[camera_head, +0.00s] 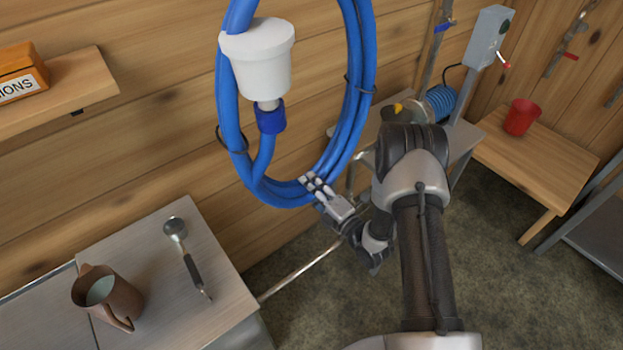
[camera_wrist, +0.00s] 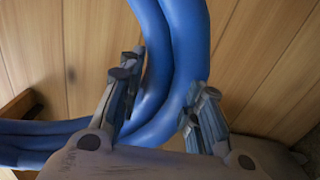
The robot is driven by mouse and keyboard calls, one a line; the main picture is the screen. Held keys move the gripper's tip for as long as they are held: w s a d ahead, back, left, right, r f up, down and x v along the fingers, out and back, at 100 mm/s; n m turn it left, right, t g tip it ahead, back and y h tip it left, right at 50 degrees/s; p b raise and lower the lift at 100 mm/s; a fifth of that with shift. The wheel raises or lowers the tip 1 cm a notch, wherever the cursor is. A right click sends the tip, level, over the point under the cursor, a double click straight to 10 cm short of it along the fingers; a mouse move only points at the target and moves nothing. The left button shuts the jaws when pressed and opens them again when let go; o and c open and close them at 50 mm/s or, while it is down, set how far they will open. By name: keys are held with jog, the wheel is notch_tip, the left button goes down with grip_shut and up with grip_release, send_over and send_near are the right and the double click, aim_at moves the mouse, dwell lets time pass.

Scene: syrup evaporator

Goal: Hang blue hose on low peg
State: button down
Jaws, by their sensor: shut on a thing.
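The blue hose (camera_head: 360,100) is a large coil of several loops, bound with dark ties, upright in front of the wooden wall. A white cup-shaped fitting (camera_head: 258,60) with a blue end piece hangs at its upper left. My gripper (camera_head: 317,184) is shut on the bottom of the coil, at its lower right. In the wrist view the hose (camera_wrist: 172,70) runs between the two fingers of my gripper (camera_wrist: 160,110). The top of the coil is cut off by the picture's edge. I cannot make out the low peg, nor what holds the coil's top.
A grey counter (camera_head: 150,240) at lower left carries a brown pitcher (camera_head: 108,295) and a ladle-like tool (camera_head: 188,255). A shelf (camera_head: 60,100) holds an orange box (camera_head: 22,75). A wooden table (camera_head: 545,165) with a red cup (camera_head: 520,117) stands right. Floor shows between.

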aim_at(299, 175)
jog(key=shift+f, duration=0.1)
dwell(0.3)
jog(key=shift+x, duration=2.65)
jog(key=shift+w+a+f, duration=0.1)
jog(key=shift+w+a, duration=0.1)
jog(key=shift+w, duration=0.15)
jog(key=x, duration=1.4)
jog(key=shift+w+a, duration=0.25)
jog(key=shift+w, duration=0.05)
jog(key=shift+f, duration=0.15)
